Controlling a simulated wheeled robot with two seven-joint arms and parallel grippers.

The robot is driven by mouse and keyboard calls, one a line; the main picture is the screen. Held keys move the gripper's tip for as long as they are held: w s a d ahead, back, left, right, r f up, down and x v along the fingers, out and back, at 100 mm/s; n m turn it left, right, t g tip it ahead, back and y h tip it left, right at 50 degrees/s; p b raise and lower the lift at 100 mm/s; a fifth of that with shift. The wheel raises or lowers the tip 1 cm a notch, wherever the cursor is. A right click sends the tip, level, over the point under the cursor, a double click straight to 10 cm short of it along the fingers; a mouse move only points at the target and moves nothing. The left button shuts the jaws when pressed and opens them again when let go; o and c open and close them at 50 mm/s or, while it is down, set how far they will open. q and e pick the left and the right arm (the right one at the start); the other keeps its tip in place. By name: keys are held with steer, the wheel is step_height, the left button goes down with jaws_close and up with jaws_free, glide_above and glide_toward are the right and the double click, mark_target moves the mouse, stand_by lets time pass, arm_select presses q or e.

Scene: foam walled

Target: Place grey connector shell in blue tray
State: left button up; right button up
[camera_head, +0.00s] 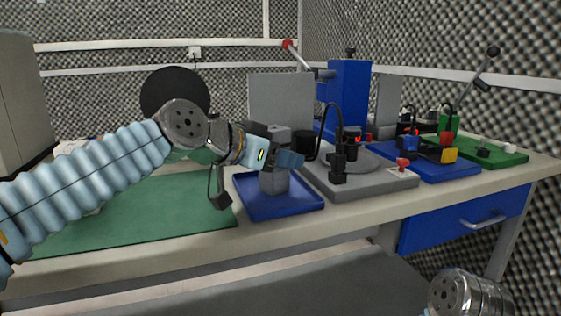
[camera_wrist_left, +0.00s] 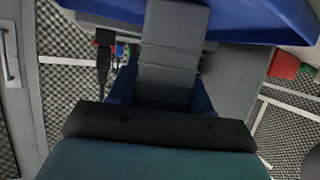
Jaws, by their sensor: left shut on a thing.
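The grey connector shell (camera_head: 274,181) is a blocky grey piece held upright in my left gripper (camera_head: 286,159). Its lower end is over the floor of the blue tray (camera_head: 305,204); I cannot tell whether it touches. In the left wrist view the shell (camera_wrist_left: 172,48) sits between the two blue fingers of the left gripper (camera_wrist_left: 162,88). The blue tray (camera_wrist_left: 255,18) fills the top of that view. My right gripper is not in view; only a part of my right arm shows at the lower right.
A grey fixture plate (camera_head: 375,186) with black clamps stands right of the tray. A blue board (camera_head: 455,172) and a green board (camera_head: 505,156) with small parts lie farther right. A green mat (camera_head: 135,215) covers the left of the bench, mostly clear.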

arm_select(q)
steer(key=shift+f, duration=0.15)
steer(key=o, duration=1.1)
steer(key=shift+s+a+r, duration=0.1)
steer(key=shift+a+r, duration=0.05)
steer(key=shift+r, duration=0.15)
steer(key=v, duration=1.1)
steer(key=shift+s+a+r+b, duration=0.15)
steer(key=shift+s+a+b, duration=0.05)
steer(key=shift+b, duration=0.1)
